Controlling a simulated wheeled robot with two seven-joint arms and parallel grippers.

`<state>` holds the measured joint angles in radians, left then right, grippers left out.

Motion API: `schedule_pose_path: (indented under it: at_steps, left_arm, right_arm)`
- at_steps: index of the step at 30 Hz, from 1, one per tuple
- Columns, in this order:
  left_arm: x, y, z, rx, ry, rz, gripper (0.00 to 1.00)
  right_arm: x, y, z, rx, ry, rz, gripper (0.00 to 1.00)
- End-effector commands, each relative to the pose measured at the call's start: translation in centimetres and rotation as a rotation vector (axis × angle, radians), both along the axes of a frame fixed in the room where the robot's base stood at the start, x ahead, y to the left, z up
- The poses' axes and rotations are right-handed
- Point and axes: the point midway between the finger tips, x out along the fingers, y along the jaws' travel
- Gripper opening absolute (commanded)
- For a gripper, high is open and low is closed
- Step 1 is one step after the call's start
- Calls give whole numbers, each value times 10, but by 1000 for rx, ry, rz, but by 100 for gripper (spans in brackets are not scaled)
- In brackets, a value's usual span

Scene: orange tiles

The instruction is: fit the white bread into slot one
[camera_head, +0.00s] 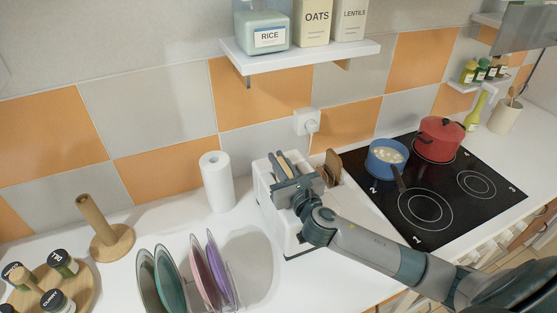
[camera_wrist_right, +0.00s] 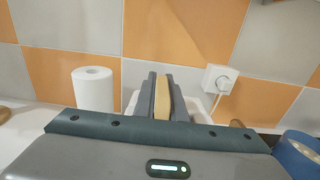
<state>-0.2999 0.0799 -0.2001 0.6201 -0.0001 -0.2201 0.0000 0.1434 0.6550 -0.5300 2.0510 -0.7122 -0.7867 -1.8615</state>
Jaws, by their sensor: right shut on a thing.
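My right gripper (camera_head: 285,168) is over the left part of the white toaster (camera_head: 264,187), pointing at the wall. It is shut on the white bread (camera_head: 286,161), a pale slice standing upright on edge between the fingers. The bread (camera_wrist_right: 163,98) also shows between the fingers of my right gripper (camera_wrist_right: 162,97) in the wrist view. The lower edge of the bread and slot one are hidden, so I cannot tell whether the bread is inside the slot. A brown bread slice (camera_head: 332,163) stands at the toaster's right side. My left gripper is out of view.
A paper towel roll (camera_head: 217,181) stands left of the toaster, and a plate rack with several plates (camera_head: 205,270) is in front of it. To the right, a blue pot (camera_head: 385,160) and a red pot (camera_head: 440,140) sit on the black hob (camera_head: 425,205). A shelf (camera_head: 300,58) hangs above.

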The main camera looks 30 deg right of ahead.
Motion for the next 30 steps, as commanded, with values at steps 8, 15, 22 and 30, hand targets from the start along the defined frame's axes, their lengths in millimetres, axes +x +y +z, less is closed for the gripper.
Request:
schedule_pose_path:
  at_steps: [8, 15, 22, 30]
  left_arm:
    - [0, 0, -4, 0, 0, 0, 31]
    - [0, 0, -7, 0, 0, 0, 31]
    - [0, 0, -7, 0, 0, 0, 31]
    - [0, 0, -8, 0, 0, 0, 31]
  right_arm:
    - [0, 0, -6, 0, 0, 0, 0]
    - [0, 0, -11, 1, 0, 1, 0]
    - [0, 0, -13, 1, 1, 1, 32]
    - [-1, 0, -14, 0, 3, 1, 32]
